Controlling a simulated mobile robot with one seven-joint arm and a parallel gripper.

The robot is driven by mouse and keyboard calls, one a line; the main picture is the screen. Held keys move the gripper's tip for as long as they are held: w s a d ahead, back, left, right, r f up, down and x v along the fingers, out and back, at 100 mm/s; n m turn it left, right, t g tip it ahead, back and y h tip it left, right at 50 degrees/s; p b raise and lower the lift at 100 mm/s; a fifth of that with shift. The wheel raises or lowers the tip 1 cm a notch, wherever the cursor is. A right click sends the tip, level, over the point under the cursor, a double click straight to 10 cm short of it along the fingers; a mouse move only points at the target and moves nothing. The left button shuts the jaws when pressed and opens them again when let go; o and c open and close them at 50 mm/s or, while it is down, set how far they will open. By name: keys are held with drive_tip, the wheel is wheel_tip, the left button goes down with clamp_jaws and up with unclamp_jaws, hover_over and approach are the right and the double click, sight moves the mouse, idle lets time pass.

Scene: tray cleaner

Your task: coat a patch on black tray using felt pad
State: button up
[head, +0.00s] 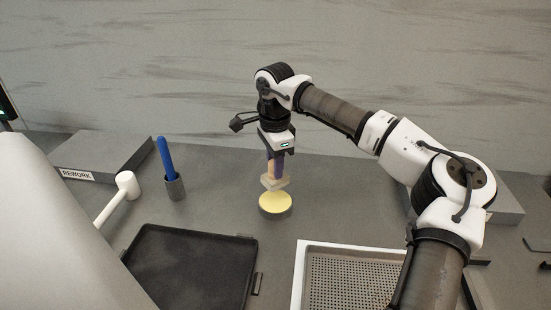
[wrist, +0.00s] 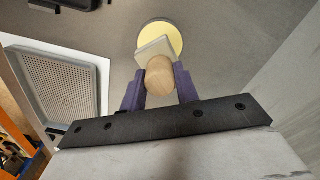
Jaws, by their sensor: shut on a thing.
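My gripper (head: 275,167) points down at mid-table and is shut on the felt pad's wooden handle, which shows as a round knob (wrist: 160,77) in the wrist view. The felt pad (head: 274,183) is a pale block below the fingers. It is over or at the near edge of a round dish with a yellow surface (head: 275,203); I cannot tell whether they touch. The dish also shows behind the pad in the wrist view (wrist: 170,32). The black tray (head: 190,265) lies flat at the front left, apart from the pad, with its near part cut off.
A perforated tray (head: 350,280) in a white frame lies at the front right. A grey block labelled REWORK (head: 90,157) is at the back left.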

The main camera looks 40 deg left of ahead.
sight(275, 183)
drive_tip(key=shift+f+b, duration=1.75)
drive_tip(key=shift+f, duration=1)
drive_tip(key=shift+f, duration=0.55)
drive_tip(key=shift+r, duration=0.1)
drive_tip(key=shift+r+p, duration=2.2)
drive_tip(key=shift+r, duration=1.25)
drive_tip(key=shift+f, duration=0.1)
wheel_tip(275, 183, down, 3)
drive_tip(key=b, duration=0.3)
drive_tip(key=shift+r, duration=0.2)
